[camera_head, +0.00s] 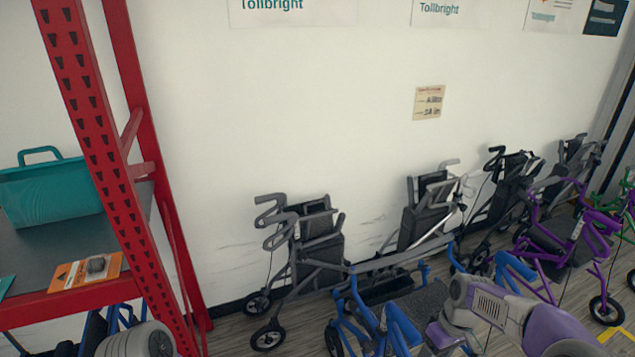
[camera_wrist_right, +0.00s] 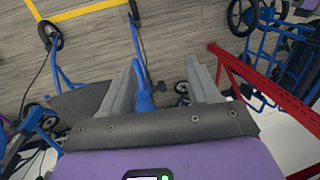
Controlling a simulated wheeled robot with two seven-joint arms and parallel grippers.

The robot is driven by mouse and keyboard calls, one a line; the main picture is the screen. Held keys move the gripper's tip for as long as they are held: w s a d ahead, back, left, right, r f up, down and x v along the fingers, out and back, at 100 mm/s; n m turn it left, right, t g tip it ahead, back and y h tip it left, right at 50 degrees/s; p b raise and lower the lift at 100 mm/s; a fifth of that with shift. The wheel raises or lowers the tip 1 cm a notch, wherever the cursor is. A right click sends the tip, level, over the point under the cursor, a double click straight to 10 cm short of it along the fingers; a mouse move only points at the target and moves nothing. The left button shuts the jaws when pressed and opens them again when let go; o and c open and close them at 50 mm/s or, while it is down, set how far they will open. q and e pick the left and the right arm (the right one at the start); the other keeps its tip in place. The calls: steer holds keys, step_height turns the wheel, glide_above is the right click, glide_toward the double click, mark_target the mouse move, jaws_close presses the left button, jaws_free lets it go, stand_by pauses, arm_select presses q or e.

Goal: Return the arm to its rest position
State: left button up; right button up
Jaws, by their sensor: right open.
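My right arm (camera_head: 510,315) comes in from the lower right in the head view, in front of a blue rollator (camera_head: 375,320). My right gripper (camera_wrist_right: 165,75) is open in the right wrist view, its two grey fingers apart. A blue handle (camera_wrist_right: 143,92) of the rollator shows between the fingers, close to the left one; I cannot tell whether they touch. In the head view the right fingers cannot be made out. A grey rounded part of my left arm (camera_head: 135,342) shows at the lower left; my left gripper is not in view.
A grey rollator (camera_head: 310,245) and several others stand along the white wall, with a purple one (camera_head: 565,240) at the right. A red shelf rack (camera_head: 110,170) with a teal bag (camera_head: 50,190) stands at the left. Little floor near my right arm is clear.

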steer(key=a+f+m, duration=0.1)
steer(key=a+f, duration=0.4)
steer(key=f, duration=0.4)
steer(key=s+a+f+m+y, duration=0.1)
steer(key=s+a+f+m, duration=0.2)
steer(key=s+a+f, duration=0.3)
steer(key=s+a+f+m+t+y, duration=0.1)
steer(key=s+a+f+m, duration=0.2)
steer(key=s+a+f, duration=0.3)
steer(key=s+f, duration=0.4)
steer(key=s, duration=0.1)
steer(key=shift+s+a, duration=0.15)
steer(key=shift+s, duration=0.05)
stand_by(2.6)
